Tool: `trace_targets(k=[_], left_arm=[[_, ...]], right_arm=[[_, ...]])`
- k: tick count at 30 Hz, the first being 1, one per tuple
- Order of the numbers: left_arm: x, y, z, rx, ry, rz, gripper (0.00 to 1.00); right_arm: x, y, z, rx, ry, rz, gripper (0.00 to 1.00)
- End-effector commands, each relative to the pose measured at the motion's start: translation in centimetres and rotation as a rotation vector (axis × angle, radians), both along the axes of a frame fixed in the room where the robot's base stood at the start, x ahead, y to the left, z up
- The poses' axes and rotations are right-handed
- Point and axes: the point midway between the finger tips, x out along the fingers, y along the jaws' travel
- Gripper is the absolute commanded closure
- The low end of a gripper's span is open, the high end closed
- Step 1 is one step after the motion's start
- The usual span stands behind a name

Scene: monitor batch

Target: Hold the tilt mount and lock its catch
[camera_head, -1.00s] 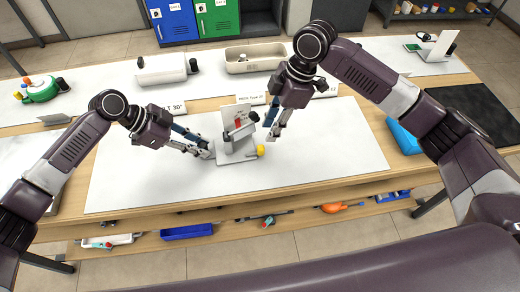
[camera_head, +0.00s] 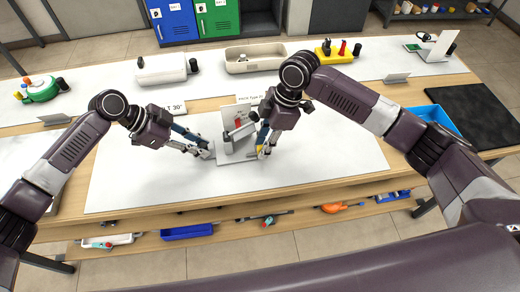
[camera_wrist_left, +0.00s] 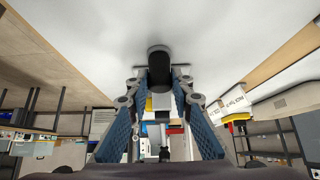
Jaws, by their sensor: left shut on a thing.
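The tilt mount stands on the white work mat, with a grey base plate (camera_head: 236,158), an upright pale panel (camera_head: 231,113) with a red mark, and a grey tilted block (camera_head: 240,132).
A blue bin (camera_head: 434,118) and a black mat (camera_head: 478,112) lie at the right. The white work mat (camera_head: 130,180) is clear around the mount.

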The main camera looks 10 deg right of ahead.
Motion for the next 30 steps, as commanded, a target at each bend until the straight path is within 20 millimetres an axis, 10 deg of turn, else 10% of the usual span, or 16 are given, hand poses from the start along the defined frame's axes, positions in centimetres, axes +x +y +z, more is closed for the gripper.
trace_targets(k=[10,30], left_arm=[[0.0,0.0,0.0,0.000,0.001,-0.001,1.00],[0.0,-0.1,0.0,-0.001,0.001,-0.001,1.00]], right_arm=[[0.0,0.0,0.0,0.000,0.000,0.000,1.00],[-0.1,1.7,0.1,0.002,-0.001,0.002,1.00]])
